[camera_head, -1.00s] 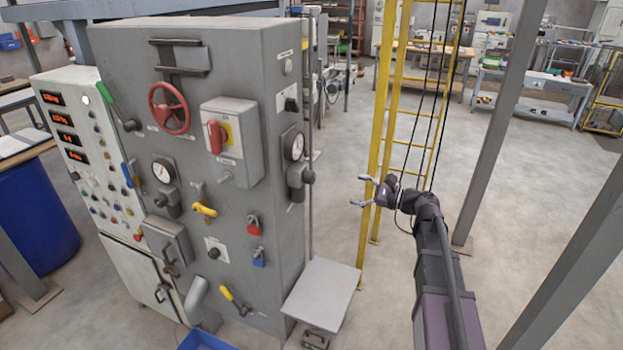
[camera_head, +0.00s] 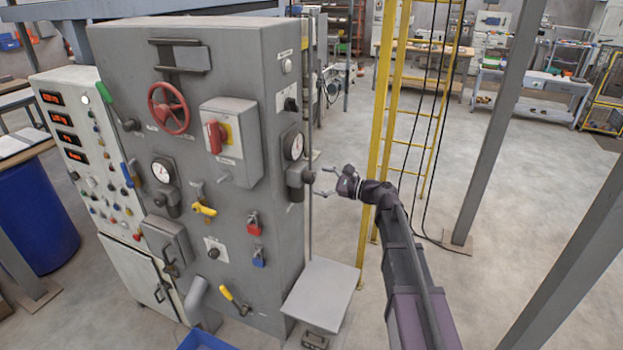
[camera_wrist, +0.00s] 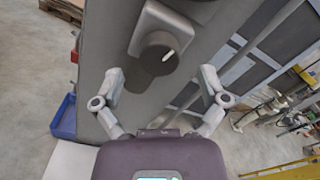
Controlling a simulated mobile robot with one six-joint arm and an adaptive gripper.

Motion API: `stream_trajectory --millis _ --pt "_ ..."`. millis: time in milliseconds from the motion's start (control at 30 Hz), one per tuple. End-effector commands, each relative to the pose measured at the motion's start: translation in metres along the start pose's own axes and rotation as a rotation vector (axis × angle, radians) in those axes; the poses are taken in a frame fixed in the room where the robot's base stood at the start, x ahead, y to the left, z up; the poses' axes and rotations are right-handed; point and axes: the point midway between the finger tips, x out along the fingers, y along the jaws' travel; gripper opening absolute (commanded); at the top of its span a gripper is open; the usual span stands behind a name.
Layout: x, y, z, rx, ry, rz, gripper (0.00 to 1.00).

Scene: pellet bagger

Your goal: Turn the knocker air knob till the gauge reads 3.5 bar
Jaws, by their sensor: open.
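A round white gauge (camera_head: 297,146) sits on the side face of the grey cabinet; its needle is too small to read. Below it, a dark knob (camera_head: 308,176) sticks out from a grey regulator body. In the wrist view a dark round knob (camera_wrist: 155,58) with a white line mark on its face lies ahead, and no gauge dial shows there. My gripper (camera_head: 324,181) is open, just right of the knob and apart from it. In the wrist view my gripper (camera_wrist: 160,75) has its fingers spread either side of the knob, nothing between them gripped.
The front face holds a second gauge (camera_head: 162,171), a red handwheel (camera_head: 169,108), a switch box (camera_head: 230,141) and padlocks. A small grey platform (camera_head: 322,294) stands below my gripper. A yellow ladder (camera_head: 386,130) is close behind my arm. Open floor lies to the right.

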Motion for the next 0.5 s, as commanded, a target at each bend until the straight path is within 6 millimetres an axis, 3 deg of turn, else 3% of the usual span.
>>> stream_trajectory --millis 200,500 --pt "0.023 0.0 0.0 0.0 0.0 0.001 0.93" --pt "0.03 0.0 0.0 0.0 0.0 0.0 0.93"
